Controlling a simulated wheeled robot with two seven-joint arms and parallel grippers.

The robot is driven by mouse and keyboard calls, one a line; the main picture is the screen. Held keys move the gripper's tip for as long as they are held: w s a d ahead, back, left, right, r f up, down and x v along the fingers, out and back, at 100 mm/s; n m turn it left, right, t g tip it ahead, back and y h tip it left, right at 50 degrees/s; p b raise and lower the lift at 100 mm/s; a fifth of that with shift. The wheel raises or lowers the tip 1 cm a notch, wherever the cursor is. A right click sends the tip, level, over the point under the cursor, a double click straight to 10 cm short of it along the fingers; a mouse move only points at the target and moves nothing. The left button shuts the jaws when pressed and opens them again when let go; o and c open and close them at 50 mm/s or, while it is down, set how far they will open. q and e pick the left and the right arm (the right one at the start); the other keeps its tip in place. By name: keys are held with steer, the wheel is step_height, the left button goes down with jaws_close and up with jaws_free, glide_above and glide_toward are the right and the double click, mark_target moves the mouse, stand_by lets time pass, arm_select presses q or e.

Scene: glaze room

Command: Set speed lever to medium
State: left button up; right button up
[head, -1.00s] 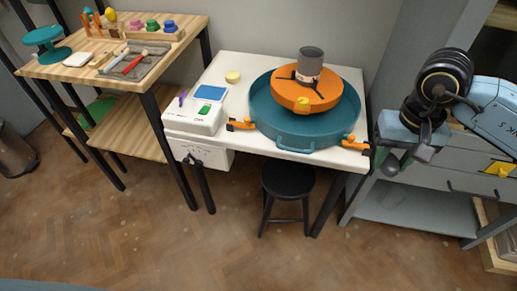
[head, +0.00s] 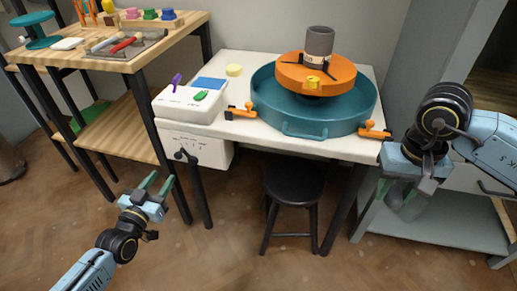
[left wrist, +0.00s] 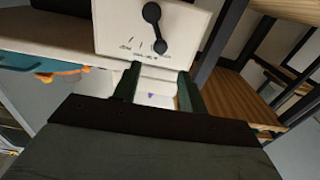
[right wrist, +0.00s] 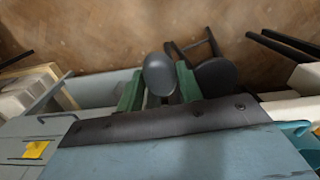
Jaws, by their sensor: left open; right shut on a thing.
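The speed lever (head: 185,155) is a black bar with rounded ends on the front of the white control box (head: 208,150), below the wheel table's left end. A printed scale of marks lies beside it; I cannot read its setting. The lever (left wrist: 155,28) also shows at the top of the left wrist view. My left gripper (head: 161,181) is open and empty, below and left of the lever, apart from it. In the left wrist view its green fingers (left wrist: 158,74) point towards the box. My right gripper (right wrist: 158,92) is shut on a grey rounded thing (right wrist: 158,72), away at the right.
The white wheel table (head: 240,135) carries a teal basin (head: 315,122), an orange wheel head (head: 325,75) and a grey cylinder (head: 319,42). A black stool (head: 293,185) stands beneath. A wooden tool table (head: 95,65) is at left, a grey shelf unit (head: 395,228) at right.

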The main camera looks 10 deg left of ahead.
mark_target(177, 157)
arm_select(q)
steer(key=w+b, duration=0.1)
steer(key=w, duration=0.2)
steer(key=w+b, duration=0.1)
steer(key=w, duration=0.2)
steer(key=w+b, duration=0.1)
steer(key=w, duration=0.2)
steer(key=shift+w+d+f+b, duration=0.1)
steer(key=shift+d+f+b, duration=0.1)
steer(key=shift+d+b, duration=0.15)
arm_select(e)
step_height(177, 157, down, 4)
arm_select(q)
steer(key=shift+w+d+r, duration=0.1)
steer(key=shift+w, duration=0.65)
arm_select(e)
steer(key=shift+f, duration=0.25)
arm_select(q)
steer(key=c, duration=0.9)
arm_select(e)
steer(key=shift+r, duration=0.1)
